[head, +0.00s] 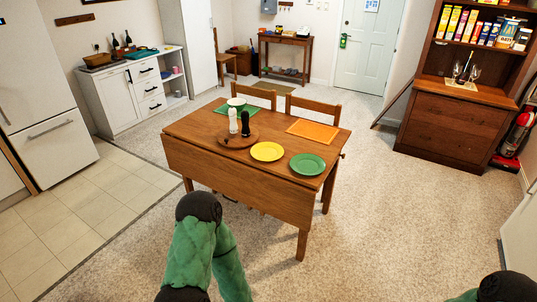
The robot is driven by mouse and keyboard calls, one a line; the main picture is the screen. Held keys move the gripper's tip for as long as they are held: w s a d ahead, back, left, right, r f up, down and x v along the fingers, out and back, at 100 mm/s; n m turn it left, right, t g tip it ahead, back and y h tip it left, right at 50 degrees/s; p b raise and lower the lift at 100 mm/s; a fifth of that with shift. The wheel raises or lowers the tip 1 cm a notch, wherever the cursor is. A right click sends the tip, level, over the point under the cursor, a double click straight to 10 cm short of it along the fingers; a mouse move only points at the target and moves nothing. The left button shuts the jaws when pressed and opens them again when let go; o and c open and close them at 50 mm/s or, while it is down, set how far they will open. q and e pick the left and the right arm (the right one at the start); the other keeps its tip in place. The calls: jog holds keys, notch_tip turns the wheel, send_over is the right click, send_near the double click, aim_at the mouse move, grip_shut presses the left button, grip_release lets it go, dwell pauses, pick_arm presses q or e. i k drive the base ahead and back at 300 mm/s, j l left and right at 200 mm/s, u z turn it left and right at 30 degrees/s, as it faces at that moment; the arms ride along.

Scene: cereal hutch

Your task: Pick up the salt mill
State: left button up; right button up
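Two mills stand upright side by side on a round wooden board (237,141) on the dining table (220,172). The white mill (232,121) is on the left and looks like the salt mill. A black mill (245,124) stands close on its right. My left arm shows at the bottom middle, in front of the table and well short of the mills. Only a bit of my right arm shows at the bottom right corner. Neither gripper is in the frame.
A white bowl (237,103) sits behind the mills on a green placemat (222,110). A yellow plate (267,152), a green plate (307,164) and an orange placemat (313,130) lie to the right. Chairs (313,109) stand behind the table. The carpet in front is clear.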

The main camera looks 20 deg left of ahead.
aim_at(234, 129)
jog(key=j, duration=0.75)
jog(key=j+z, duration=0.1)
jog(key=j, duration=0.65)
jog(key=k+j, duration=0.1)
jog(key=j, duration=0.6)
jog(key=j+z, duration=0.1)
jog(key=j, duration=0.65)
jog(key=k+j+z, duration=0.1)
jog(key=j, duration=0.6)
jog(key=k+j, duration=0.15)
jog(key=j, duration=0.6)
jog(key=i, duration=0.15)
